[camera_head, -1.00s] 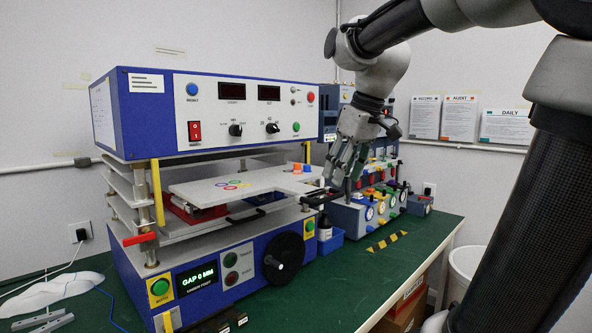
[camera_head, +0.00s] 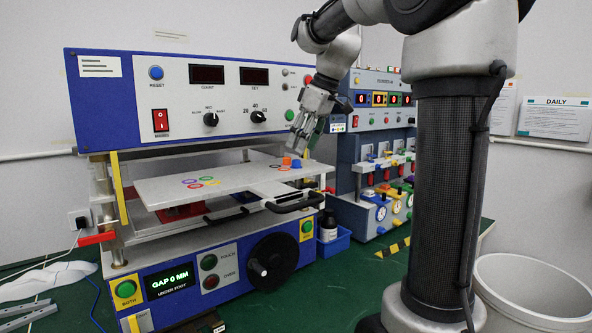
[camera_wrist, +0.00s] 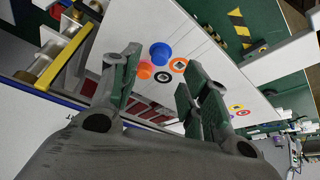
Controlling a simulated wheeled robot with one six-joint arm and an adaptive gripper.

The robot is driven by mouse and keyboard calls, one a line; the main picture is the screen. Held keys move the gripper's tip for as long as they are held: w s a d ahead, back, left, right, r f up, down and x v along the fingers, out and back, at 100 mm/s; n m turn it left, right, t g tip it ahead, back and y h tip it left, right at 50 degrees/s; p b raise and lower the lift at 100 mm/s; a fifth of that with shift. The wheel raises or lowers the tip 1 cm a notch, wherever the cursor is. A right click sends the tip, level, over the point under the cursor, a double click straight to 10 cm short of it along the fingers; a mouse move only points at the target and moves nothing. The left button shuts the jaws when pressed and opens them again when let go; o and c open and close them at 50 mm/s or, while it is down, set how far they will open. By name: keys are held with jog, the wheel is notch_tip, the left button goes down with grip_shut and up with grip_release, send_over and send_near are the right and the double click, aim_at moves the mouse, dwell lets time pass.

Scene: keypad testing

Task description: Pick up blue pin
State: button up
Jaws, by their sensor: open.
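The blue pin (camera_head: 297,163) stands on the white sliding plate (camera_head: 155,190), near its far right part, beside an orange pin (camera_head: 286,162). My gripper (camera_head: 303,148) is over that end of the plate, fingers pointing down, close to the pins. In the wrist view the blue pin (camera_wrist: 160,53) appears between the two open fingertips, with the orange pin (camera_wrist: 145,70) at its lower left. My gripper (camera_wrist: 163,64) is open and holds nothing. Whether a finger touches a pin cannot be told.
The blue press (camera_head: 180,105) surrounds the plate, its upper housing behind and above. Coloured rings (camera_head: 200,182) mark the plate, and a black handle (camera_head: 295,203) sticks out in front. A second panel machine (camera_head: 375,150) stands to the right. A white bin (camera_head: 530,290) is at lower right.

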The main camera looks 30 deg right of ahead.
aim_at(296, 160)
jog(key=x, duration=0.4)
jog(key=shift+d+f, duration=0.1)
grip_shut()
